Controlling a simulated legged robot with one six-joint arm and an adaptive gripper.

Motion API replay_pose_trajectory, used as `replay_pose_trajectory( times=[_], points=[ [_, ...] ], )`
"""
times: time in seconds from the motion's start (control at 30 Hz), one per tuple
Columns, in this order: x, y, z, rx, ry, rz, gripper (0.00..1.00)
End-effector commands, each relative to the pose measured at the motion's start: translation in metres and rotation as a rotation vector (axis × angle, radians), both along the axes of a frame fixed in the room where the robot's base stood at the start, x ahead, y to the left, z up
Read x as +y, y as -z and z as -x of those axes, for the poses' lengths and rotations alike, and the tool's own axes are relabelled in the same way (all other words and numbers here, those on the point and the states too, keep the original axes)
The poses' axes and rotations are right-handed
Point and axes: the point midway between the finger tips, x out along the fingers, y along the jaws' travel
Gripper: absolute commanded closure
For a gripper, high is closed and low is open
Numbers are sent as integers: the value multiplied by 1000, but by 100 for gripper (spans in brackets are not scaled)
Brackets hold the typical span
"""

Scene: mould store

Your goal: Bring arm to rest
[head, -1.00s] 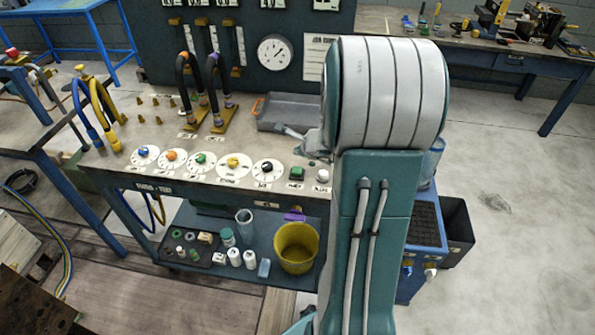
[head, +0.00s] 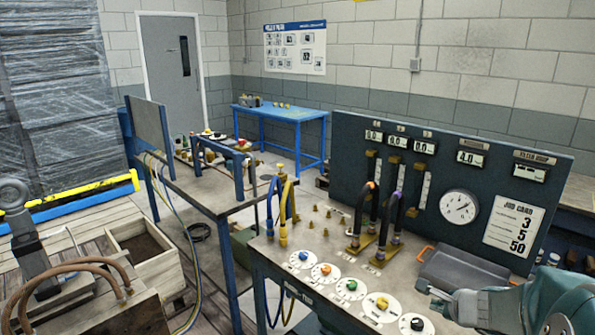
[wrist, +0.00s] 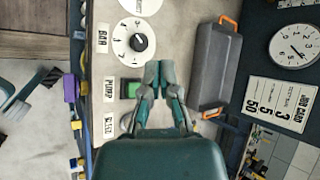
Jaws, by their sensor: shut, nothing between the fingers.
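My arm comes in at the lower right of the head view. My gripper (head: 428,291) is low over the control bench (head: 335,230), between the dial row and the grey tray with orange handles (head: 462,272). In the wrist view my gripper (wrist: 160,72) has its two fingers together with nothing between them. Its tips are beside the green button (wrist: 131,90) and left of the same grey tray (wrist: 210,75). I cannot tell the exact height of the fingertips above the bench top.
The gauge panel (head: 450,170) stands behind the bench. Upright hoses (head: 362,215) rise left of the tray. The black-knobbed dial (wrist: 136,42) is near the fingers. A second bench (head: 215,190) and a blue table (head: 285,112) stand further left, with floor between.

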Motion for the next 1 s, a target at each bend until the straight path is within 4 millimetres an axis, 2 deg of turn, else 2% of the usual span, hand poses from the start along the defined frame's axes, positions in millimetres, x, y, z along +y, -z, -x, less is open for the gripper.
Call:
replay_pose_trajectory(
  times=[0.03,0.2,0.3,0.43,0.6,0.73,0.87,1.0],
  points=[
    [29,-17,2,-9,-126,67,100],
    [109,-52,28,-6,-534,299,100],
    [147,-65,52,0,-761,443,100],
    [183,-77,91,19,-1035,641,100],
    [206,-86,143,58,-1352,921,100],
    [209,-90,176,101,-1531,1120,100],
    [206,-93,194,138,-1626,1245,100],
    [203,-93,199,156,-1654,1286,100]
  ],
)
